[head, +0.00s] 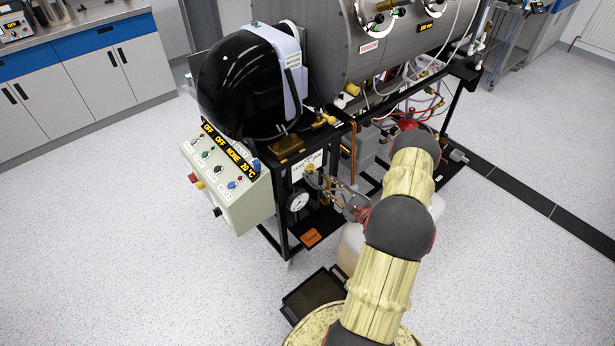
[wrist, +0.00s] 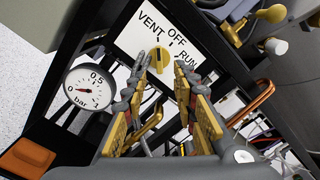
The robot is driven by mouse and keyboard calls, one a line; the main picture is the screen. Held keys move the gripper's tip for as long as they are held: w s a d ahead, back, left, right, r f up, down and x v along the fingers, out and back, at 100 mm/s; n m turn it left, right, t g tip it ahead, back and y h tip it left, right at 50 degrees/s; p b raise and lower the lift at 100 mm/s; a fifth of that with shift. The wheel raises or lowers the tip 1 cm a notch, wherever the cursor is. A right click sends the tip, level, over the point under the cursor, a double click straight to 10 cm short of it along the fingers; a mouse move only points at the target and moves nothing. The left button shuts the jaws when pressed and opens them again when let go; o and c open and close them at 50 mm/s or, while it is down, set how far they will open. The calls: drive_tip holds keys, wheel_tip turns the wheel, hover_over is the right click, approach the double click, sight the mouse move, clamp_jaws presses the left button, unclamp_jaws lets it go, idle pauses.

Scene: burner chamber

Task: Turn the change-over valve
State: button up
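The change-over valve's yellow knob (wrist: 159,59) sits on a white panel (wrist: 136,38) labelled VENT, OFF and RUN. Its ridge runs roughly up and down in the wrist view; I cannot tell for sure which label it points at. In the head view the knob (head: 310,168) shows small on the rig's front. My gripper (wrist: 161,62) is open, with one finger on each side of the knob in the wrist view. Nothing is held between the fingers, and contact with the knob cannot be made out. In the head view my gripper (head: 338,190) reaches towards the panel from the right.
A pressure gauge (wrist: 88,88) and an orange block (wrist: 27,158) are left of the gripper. A copper pipe (wrist: 252,104) and black frame bars are close on the right. The control box (head: 228,180) juts out left of the panel. Floor on the left is clear.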

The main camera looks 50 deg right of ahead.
sight(313, 171)
drive_tip(key=w+b, duration=0.2)
drive_tip(key=w, duration=0.5)
drive_tip(key=shift+w+d, duration=0.35)
drive_tip(key=shift+w, duration=0.05)
drive_tip(key=c, duration=0.3)
drive_tip(key=c, duration=0.4)
clamp_jaws()
